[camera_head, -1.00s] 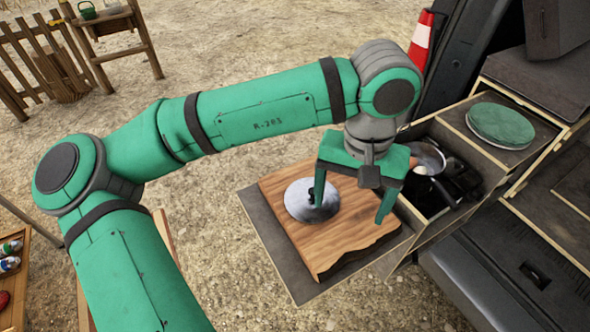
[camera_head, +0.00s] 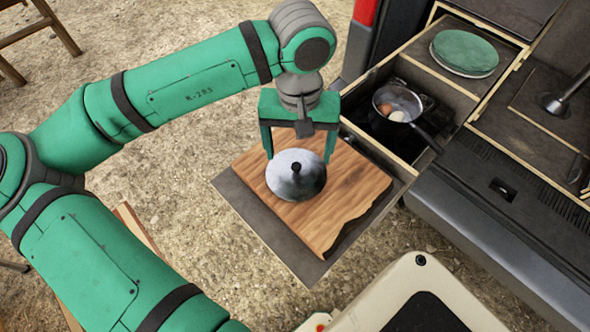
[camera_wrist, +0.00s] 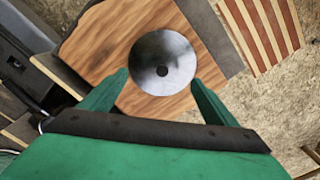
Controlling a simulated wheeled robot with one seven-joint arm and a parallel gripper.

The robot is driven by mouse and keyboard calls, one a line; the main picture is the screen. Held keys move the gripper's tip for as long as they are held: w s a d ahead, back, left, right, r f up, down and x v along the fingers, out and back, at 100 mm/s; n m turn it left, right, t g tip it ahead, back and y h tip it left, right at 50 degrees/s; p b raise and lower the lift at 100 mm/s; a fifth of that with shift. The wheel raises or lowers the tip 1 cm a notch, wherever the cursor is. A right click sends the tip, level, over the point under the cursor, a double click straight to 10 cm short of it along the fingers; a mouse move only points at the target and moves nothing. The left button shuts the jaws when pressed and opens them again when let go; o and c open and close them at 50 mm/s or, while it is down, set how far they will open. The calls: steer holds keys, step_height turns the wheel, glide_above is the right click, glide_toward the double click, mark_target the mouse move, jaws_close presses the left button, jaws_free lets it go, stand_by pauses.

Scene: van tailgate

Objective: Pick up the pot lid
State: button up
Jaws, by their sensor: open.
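In the wrist view my gripper (camera_wrist: 161,85) has one finger on each side of the lid's near edge. I cannot tell the exact height gap.
The board rests on a dark pull-out shelf (camera_head: 250,207). A pot (camera_head: 393,98) with egg-like things inside stands on a stove in the drawer behind, its handle pointing right. A green round lid-like disc (camera_head: 466,50) lies farther back. The van bumper (camera_head: 510,215) is at right.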

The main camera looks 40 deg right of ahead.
mark_target(297, 166)
steer(key=shift+a+f, duration=0.15)
steer(key=shift+f, duration=1.2)
steer(key=shift+a+f, duration=0.1)
steer(key=shift+f, duration=1.25)
steer(key=shift+c, duration=0.4)
steer(key=shift+s, duration=0.1)
jaws_close()
